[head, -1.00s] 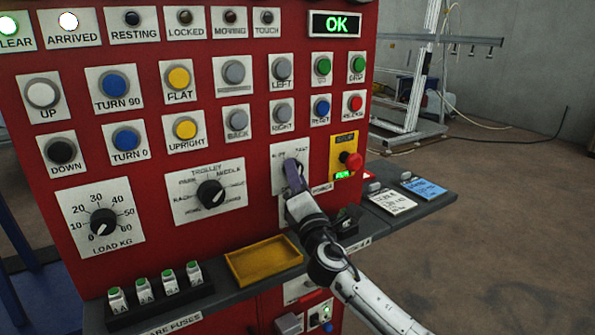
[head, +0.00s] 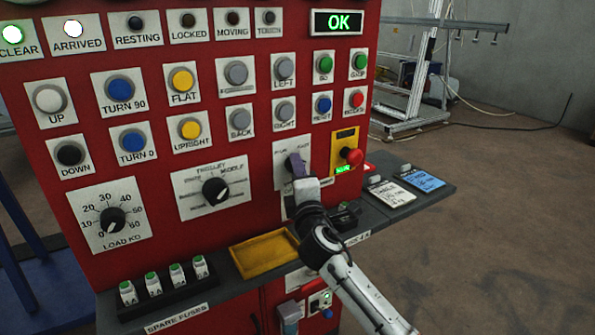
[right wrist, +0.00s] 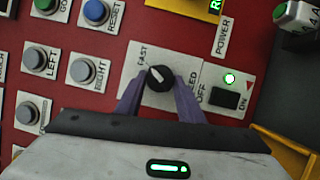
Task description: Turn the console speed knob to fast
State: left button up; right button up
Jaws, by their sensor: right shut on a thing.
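The console speed knob (right wrist: 160,78) is a small black dial on a white plate (right wrist: 160,45) with a FAST label. In the right wrist view its white mark points up and left, towards the FAST label. My right gripper (right wrist: 161,86) is shut on the knob, with one purple finger on each side. In the head view the right gripper (head: 298,166) is at the speed plate (head: 282,151) and hides most of the knob. My left gripper is in neither view.
A red stop button (head: 351,156) sticks out just right of the speed plate. A trolley dial (head: 216,191) is to the left. Below, a shelf holds a yellow tray (head: 264,253), green-topped fuses (head: 163,283) and tags (head: 391,194). A power switch (right wrist: 226,97) is near the knob.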

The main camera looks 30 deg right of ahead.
jog(key=o, duration=1.1)
jog(key=shift+c, duration=0.2)
jog(key=r+v, duration=0.1)
jog(key=v, duration=0.9)
jog(key=shift+s+f, duration=0.2)
jog(key=shift+f, duration=0.25)
